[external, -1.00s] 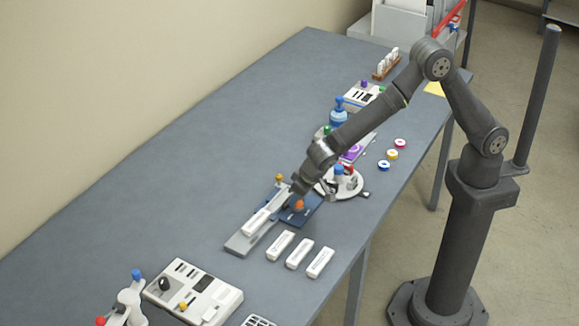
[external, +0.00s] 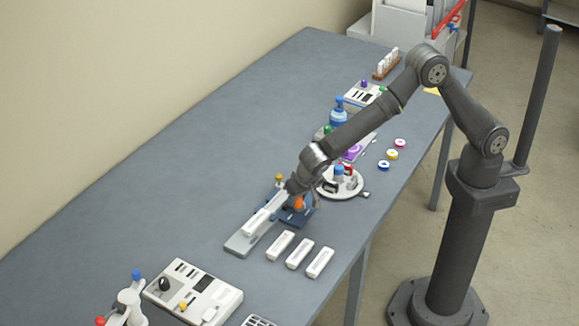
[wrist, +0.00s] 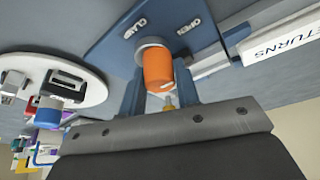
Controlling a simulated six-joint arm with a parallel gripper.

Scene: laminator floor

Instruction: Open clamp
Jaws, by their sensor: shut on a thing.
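The clamp has a blue base plate (external: 306,216) with an orange handle (external: 299,203) standing on a round grey collar. In the wrist view the orange handle (wrist: 157,68) sits between the two fingers of my gripper (wrist: 162,90), which is shut on it.
A grey tray (external: 238,245) with a long white piece lies left of the plate. Several white blocks (external: 299,253) lie in front. A round white turntable (external: 342,190) stands close on the right.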

